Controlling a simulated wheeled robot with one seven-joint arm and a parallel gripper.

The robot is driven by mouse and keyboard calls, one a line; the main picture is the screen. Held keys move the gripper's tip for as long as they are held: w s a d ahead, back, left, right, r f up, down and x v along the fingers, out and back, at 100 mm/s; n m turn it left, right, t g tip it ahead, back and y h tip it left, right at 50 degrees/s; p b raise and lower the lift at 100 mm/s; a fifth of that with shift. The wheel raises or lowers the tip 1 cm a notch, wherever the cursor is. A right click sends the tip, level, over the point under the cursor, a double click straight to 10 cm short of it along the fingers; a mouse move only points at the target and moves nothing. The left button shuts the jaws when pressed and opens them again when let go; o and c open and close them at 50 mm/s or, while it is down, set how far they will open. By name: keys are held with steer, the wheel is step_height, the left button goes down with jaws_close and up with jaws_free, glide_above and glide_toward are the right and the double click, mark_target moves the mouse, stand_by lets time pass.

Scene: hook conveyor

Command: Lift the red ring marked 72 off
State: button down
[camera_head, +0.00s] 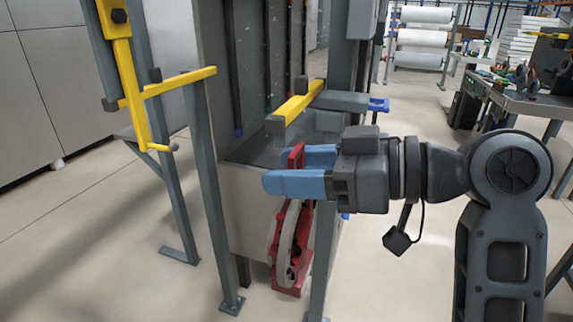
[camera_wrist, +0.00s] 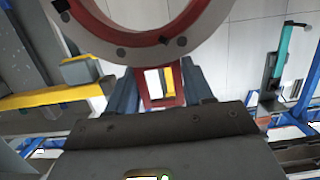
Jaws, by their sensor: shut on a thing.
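My gripper (camera_head: 292,168) has blue fingers and is shut on the red handle part of the red ring (camera_head: 289,250). The ring hangs below the fingers in the head view, seen nearly edge-on, with a pale grey face and a red body. In the wrist view, the ring (camera_wrist: 150,38) fills the top, and its red frame (camera_wrist: 174,80) sits between the two fingers (camera_wrist: 160,92). No number 72 can be read. I cannot tell whether the ring touches any hook.
A yellow bar with dark end caps (camera_head: 298,102) is just above my gripper. A yellow hook hanger (camera_head: 130,80) is at the left. A grey cabinet-like frame (camera_head: 250,190) stands close behind the ring. A workbench (camera_head: 520,100) is at the right; open floor lies at lower left.

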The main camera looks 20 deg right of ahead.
steer(key=shift+f+v, duration=0.15)
steer(key=shift+v, duration=0.6)
steer(key=shift+f+v, duration=0.15)
steer(key=shift+v, duration=0.65)
steer(key=shift+d, duration=0.1)
steer(key=f+p+v, duration=0.1)
steer(key=v, duration=0.6)
steer(key=shift+f, duration=0.15)
